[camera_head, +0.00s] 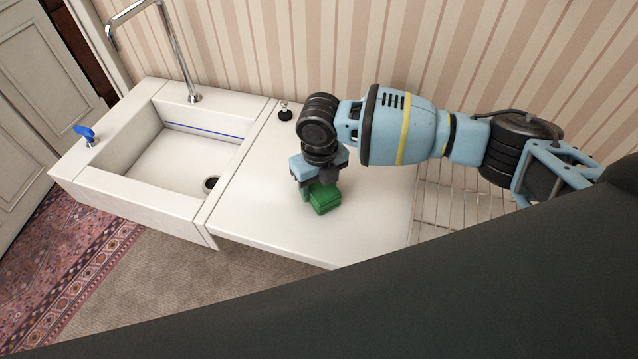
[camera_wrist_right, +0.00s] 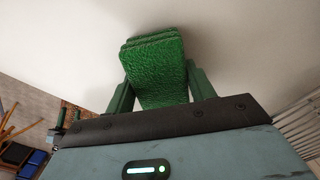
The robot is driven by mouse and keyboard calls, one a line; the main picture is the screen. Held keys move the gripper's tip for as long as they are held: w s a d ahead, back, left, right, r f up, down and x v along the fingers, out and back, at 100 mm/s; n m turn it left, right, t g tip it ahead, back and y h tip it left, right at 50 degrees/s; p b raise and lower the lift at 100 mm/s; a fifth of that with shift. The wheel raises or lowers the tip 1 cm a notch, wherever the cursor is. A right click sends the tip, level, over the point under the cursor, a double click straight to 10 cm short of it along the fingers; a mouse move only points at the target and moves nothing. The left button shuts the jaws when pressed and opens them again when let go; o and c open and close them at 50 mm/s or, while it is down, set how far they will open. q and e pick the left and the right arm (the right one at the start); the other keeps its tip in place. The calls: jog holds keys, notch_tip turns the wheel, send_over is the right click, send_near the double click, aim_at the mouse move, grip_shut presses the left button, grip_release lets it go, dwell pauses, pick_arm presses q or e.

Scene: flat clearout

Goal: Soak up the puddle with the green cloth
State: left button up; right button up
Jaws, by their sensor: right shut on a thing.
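The green cloth (camera_head: 324,199) is a folded, textured block at the white worktop. It fills the middle of the right wrist view (camera_wrist_right: 155,68), between the two fingers. My right gripper (camera_head: 317,192) points down over the worktop and is shut on the cloth. I cannot tell whether the cloth touches the surface. I cannot make out a puddle in either view; the gripper and cloth hide part of the worktop. My left gripper is not in view.
The white worktop (camera_head: 270,215) is mostly clear. A sink (camera_head: 120,185) with a tall tap (camera_head: 180,55) and a blue lever (camera_head: 84,131) is at left. A small black stopper-like object (camera_head: 285,113) stands near the wall. A wire rack (camera_head: 455,205) lies at right.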

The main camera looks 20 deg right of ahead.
jog(key=shift+f, duration=0.1)
dwell(0.3)
jog(key=shift+r, duration=0.8)
jog(key=shift+r+p, duration=0.7)
jog(key=shift+r, duration=1.05)
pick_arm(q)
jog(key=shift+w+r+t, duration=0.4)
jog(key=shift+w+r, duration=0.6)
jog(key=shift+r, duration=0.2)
pick_arm(e)
jog(key=shift+r, duration=1.05)
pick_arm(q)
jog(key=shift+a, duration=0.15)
